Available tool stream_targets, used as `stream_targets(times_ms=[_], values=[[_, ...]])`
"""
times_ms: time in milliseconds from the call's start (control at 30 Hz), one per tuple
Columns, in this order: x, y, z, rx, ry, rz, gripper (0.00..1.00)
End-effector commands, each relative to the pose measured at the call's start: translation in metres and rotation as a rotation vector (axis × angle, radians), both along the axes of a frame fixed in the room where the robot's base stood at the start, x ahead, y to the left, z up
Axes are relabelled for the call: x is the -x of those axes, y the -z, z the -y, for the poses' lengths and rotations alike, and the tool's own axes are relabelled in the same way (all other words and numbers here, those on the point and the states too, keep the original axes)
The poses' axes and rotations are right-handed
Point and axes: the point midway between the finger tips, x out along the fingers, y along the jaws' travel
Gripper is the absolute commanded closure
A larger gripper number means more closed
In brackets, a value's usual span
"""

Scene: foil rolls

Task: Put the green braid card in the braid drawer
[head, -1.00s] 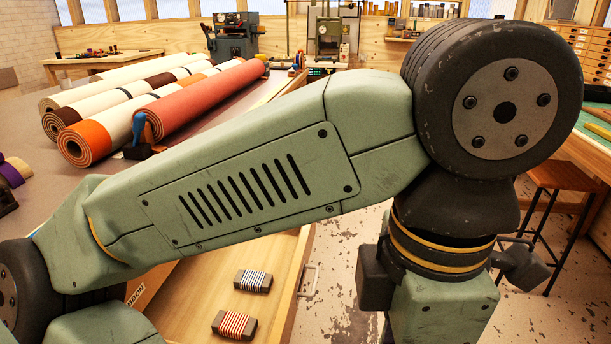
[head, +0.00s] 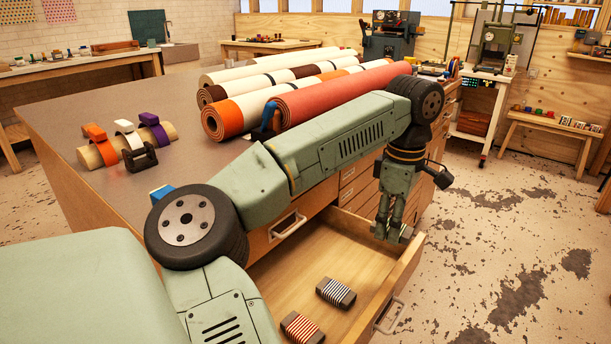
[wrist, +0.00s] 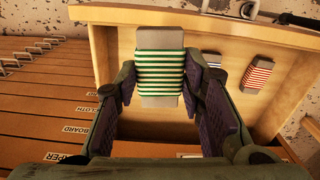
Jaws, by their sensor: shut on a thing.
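The green braid card (wrist: 160,68), a grey card wound with green and white braid, is between the fingers of my gripper (head: 392,230) in the wrist view. My gripper is shut on it. The fingers point down over the open braid drawer (head: 272,292), near its far right end in the head view. The drawer's pale wooden floor also shows in the wrist view (wrist: 123,45) behind the card. In the head view the card is hard to make out at the fingertips. I cannot tell how high it is above the drawer floor.
A blue-striped card (head: 336,292) and a red-striped card (head: 302,327) lie in the drawer, with bare floor around them. The worktop (head: 60,110) carries several fabric rolls (head: 330,95) beside my arm. Shut drawers (wrist: 45,100) stand alongside the open one.

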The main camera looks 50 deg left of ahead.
Motion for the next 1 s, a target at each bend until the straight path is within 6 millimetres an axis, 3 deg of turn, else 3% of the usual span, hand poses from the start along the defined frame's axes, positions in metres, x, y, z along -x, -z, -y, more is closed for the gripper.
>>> stream_targets(times_ms=[100, 233, 367, 600, 1000], values=[[-0.001, 0.018, -0.036, 0.003, 0.017, 0.0, 0.88], [0.0, 0.028, -0.055, 0.002, 0.034, 0.001, 0.88], [0.001, 0.042, -0.059, 0.004, 0.041, 0.0, 0.88], [0.001, 0.084, -0.058, 0.004, 0.04, 0.0, 0.88], [0.0, 0.128, -0.057, 0.004, 0.041, 0.001, 0.88]])
